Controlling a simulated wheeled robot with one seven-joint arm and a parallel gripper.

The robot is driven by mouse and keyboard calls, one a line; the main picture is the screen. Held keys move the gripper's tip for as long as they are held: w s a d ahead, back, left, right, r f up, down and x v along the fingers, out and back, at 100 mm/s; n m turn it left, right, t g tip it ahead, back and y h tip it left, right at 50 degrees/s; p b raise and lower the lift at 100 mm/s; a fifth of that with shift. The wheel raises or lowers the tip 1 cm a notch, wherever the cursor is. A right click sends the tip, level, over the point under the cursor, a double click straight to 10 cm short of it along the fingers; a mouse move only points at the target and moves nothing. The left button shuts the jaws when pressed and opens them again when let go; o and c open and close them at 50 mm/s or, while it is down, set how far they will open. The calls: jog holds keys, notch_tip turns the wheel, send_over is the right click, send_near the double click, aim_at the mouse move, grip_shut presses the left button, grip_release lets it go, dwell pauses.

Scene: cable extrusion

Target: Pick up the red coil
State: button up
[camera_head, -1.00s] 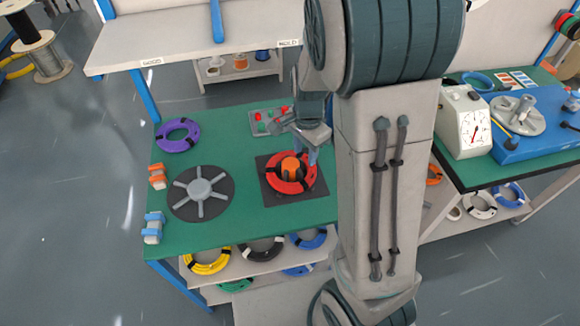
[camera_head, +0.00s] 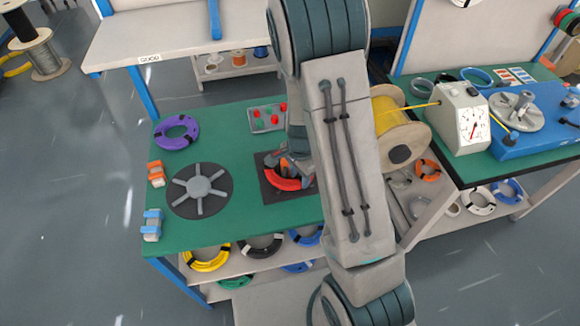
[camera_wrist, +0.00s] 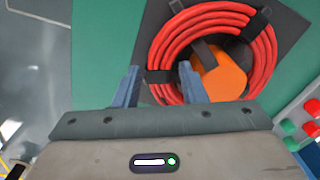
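The red coil (camera_head: 283,181) lies on a dark square mat (camera_head: 272,192) on the green table, partly hidden by my arm in the head view. In the wrist view the red coil (camera_wrist: 173,48) shows as stacked loops bound with black straps, around an orange core (camera_wrist: 222,78). My gripper (camera_wrist: 160,72) is open. Its left finger is outside the coil, over the mat's edge. Its right finger is at the coil's inner side, beside the orange core, so part of the ring lies between the fingers. I cannot tell whether they touch it.
A grey spoked disc (camera_head: 200,187) and a purple coil (camera_head: 176,133) are on the left of the table. A panel with red and green buttons (camera_head: 268,118) stands behind the mat. A yellow spool (camera_head: 396,130) is right of my arm.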

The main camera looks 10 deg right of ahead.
jog(key=shift+f, duration=1.05)
grip_shut()
jog(key=shift+r, duration=0.1)
